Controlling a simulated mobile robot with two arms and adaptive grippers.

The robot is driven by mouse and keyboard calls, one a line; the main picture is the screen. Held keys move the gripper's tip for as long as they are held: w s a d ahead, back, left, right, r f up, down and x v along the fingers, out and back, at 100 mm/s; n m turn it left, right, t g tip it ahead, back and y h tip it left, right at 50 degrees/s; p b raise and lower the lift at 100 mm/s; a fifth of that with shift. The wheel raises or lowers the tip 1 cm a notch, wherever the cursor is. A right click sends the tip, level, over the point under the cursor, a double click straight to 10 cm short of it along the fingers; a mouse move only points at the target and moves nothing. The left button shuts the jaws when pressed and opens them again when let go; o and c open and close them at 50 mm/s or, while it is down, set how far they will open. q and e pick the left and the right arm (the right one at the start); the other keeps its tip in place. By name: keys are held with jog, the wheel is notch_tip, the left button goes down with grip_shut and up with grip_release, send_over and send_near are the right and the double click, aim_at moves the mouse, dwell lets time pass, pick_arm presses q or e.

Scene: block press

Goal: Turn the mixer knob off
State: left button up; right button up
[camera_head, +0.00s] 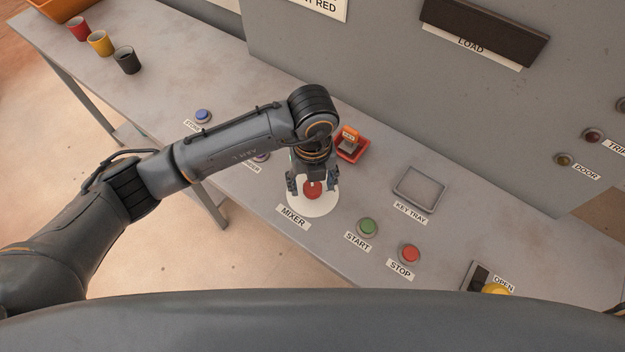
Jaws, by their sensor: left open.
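The mixer knob (313,190) is red and sits on a white round plate (316,208) on the grey bench, with a MIXER label (292,217) at its front left. My left gripper (311,192) points down over the knob, with its open fingers on either side of it. I cannot tell whether the fingers touch the knob. The gripper hides part of the plate and the knob's far side. My right gripper is not in view.
A red holder with an orange tag (350,139) stands just behind my gripper. The key tray (419,188), green START button (367,227) and red STOP button (409,253) lie to the right. Blue button (202,116) and cups (127,60) are to the left.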

aim_at(313, 186)
pick_arm(q)
notch_tip(313, 186, up, 12)
dwell(0.5)
dwell(0.3)
